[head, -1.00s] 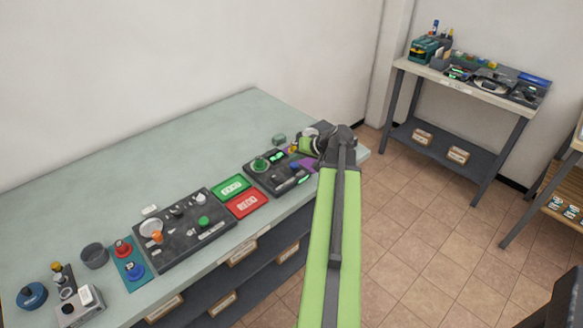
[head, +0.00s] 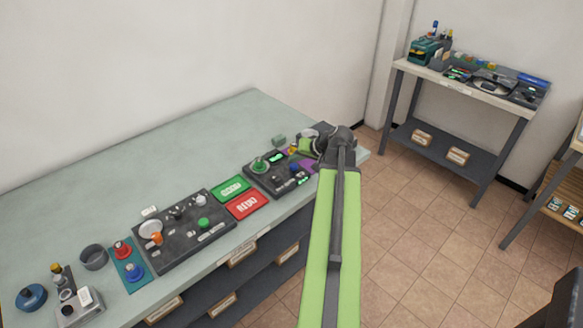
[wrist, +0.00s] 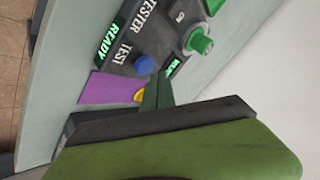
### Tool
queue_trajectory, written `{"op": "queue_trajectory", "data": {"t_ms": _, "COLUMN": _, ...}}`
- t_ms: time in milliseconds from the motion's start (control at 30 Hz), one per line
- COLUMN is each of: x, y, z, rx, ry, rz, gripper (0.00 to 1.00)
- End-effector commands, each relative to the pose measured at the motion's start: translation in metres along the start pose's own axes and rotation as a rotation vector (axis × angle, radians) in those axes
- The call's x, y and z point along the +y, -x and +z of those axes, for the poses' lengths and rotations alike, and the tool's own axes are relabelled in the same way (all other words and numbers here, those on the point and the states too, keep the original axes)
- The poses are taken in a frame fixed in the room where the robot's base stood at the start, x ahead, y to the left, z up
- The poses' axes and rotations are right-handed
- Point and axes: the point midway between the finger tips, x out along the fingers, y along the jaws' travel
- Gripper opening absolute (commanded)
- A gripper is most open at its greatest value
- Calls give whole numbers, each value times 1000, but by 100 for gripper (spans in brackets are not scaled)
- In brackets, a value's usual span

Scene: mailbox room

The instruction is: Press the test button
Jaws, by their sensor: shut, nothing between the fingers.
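The blue test button (wrist: 143,64) sits beside the word TEST on the dark tester panel (wrist: 150,22) in the wrist view. In the head view the tester (head: 262,184) is at the far right end of the bench, and the button (head: 294,168) shows as a small blue spot. My gripper (wrist: 158,88) is shut and empty, its tips just below the button in the wrist view. I cannot tell whether they touch it. The READY display (wrist: 108,42) glows green. In the head view my wrist hides part of the tester's surroundings and the fingertips.
A green knob (wrist: 199,42) stands on the panel. A purple mat (wrist: 106,88) with a yellow item (wrist: 138,97), partly hidden by my gripper, lies beside it. Green (head: 231,187) and red (head: 246,204) trays lie left of the tester. The bench's back strip (head: 150,160) is clear.

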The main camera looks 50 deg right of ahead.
Motion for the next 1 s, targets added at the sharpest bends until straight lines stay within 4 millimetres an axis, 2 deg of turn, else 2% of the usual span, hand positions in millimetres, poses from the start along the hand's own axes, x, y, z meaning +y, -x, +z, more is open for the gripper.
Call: {"op": "queue_trajectory", "data": {"t_ms": 1000, "x": 4, "y": -6, "z": 5, "rx": 0, "ry": 1, "rz": 0, "gripper": 0}}
